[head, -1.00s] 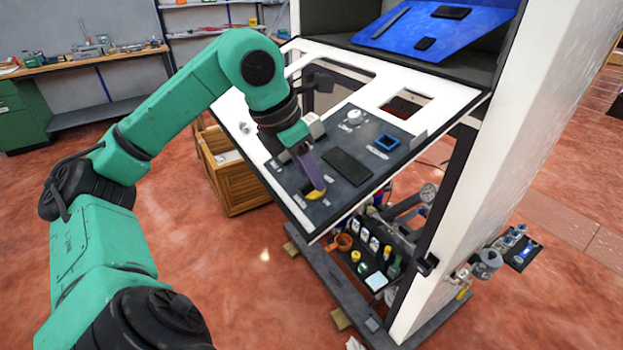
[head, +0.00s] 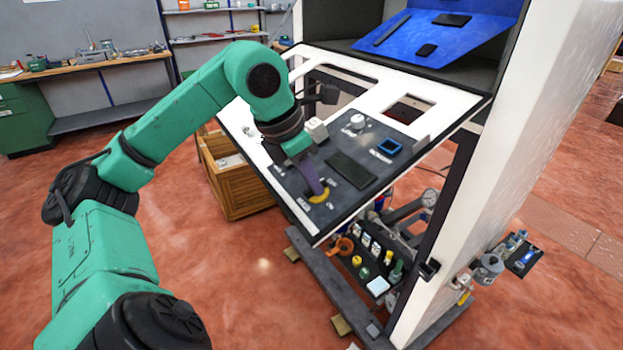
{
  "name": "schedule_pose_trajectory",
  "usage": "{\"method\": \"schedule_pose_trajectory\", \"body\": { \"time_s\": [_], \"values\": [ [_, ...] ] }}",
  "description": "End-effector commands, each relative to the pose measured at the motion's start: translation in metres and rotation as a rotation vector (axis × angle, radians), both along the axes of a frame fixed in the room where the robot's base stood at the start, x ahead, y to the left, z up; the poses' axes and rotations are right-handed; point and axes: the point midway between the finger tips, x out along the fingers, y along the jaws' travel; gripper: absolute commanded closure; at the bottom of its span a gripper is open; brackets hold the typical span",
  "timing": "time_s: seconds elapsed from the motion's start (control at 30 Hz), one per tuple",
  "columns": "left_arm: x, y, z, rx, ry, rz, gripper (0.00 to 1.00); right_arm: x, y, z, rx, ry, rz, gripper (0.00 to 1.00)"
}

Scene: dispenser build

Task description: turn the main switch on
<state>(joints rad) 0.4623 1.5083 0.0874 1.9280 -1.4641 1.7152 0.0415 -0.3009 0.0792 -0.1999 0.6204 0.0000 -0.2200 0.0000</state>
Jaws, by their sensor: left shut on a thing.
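The main switch (head: 319,197) is at the lower front part of the dark control plate on the sloped panel, and only its yellow part shows. My left gripper (head: 317,186) reaches down onto it from above and is shut on it. The fingers hide the middle of the switch, so its exact angle cannot be read. My right gripper is not in view.
The white-framed sloped panel (head: 452,110) also carries a dark flat pad (head: 351,170), a white knob (head: 357,121) and a blue square frame (head: 389,147). Valves and a gauge (head: 429,197) are below.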

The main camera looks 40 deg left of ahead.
Motion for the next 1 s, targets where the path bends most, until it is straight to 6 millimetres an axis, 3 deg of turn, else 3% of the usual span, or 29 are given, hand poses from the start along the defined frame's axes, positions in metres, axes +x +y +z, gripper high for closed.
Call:
{"method": "schedule_pose_trajectory", "body": {
  "time_s": [1.0],
  "values": [
    [-0.0012, -0.0017, 0.0003, 0.313, -0.097, -0.811, 1.00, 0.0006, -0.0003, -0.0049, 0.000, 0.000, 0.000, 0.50]
  ]
}}
